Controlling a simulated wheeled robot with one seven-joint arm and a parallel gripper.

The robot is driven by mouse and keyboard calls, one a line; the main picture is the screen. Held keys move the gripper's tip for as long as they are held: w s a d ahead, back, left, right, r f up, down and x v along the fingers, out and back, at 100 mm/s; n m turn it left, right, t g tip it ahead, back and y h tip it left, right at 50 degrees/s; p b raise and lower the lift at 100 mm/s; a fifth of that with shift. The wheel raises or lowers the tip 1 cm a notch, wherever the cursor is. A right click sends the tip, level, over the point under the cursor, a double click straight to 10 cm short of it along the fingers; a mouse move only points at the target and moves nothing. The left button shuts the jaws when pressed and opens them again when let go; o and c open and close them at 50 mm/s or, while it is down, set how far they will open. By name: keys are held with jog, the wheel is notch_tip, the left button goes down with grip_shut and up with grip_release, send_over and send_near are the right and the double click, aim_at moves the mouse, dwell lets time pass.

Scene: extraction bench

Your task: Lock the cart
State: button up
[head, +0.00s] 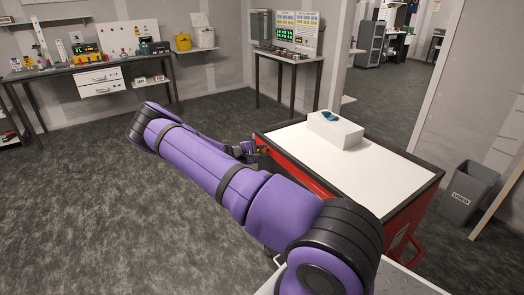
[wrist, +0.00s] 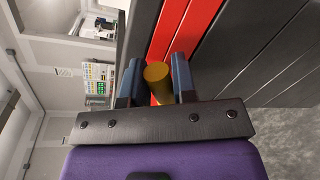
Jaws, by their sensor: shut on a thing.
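The cart (head: 385,180) is red with a white top and a dark rim, and stands right of centre in the head view. In the wrist view its red and dark grey front panels (wrist: 206,30) fill the upper right. A yellow-brown round knob (wrist: 157,73) sits between the fingers of my gripper (wrist: 155,82), at the cart's red strip. My gripper is shut on this knob. In the head view my gripper (head: 252,152) is at the cart's left side, partly hidden by my purple arm, and the knob is hard to make out.
A white box (head: 335,130) with a teal item (head: 329,116) stands on the cart top. A grey bin (head: 468,195) is to the right of the cart. A workbench (head: 85,70) and a small table (head: 289,58) stand along the back wall. The floor at left is clear.

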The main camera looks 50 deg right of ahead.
jog(key=m, duration=0.1)
jog(key=f+m+t, duration=0.1)
jog(key=m, duration=0.2)
jog(key=shift+s+a+f+m, duration=0.15)
jog(key=shift+s+f+m, duration=0.05)
jog(key=shift+f+m, duration=0.1)
jog(key=shift+t, duration=0.3)
dwell(0.3)
jog(key=o, duration=0.9)
jog(key=shift+w, duration=0.1)
jog(key=shift+r, duration=0.1)
jog(key=v, duration=1)
jog(key=shift+a, duration=0.35)
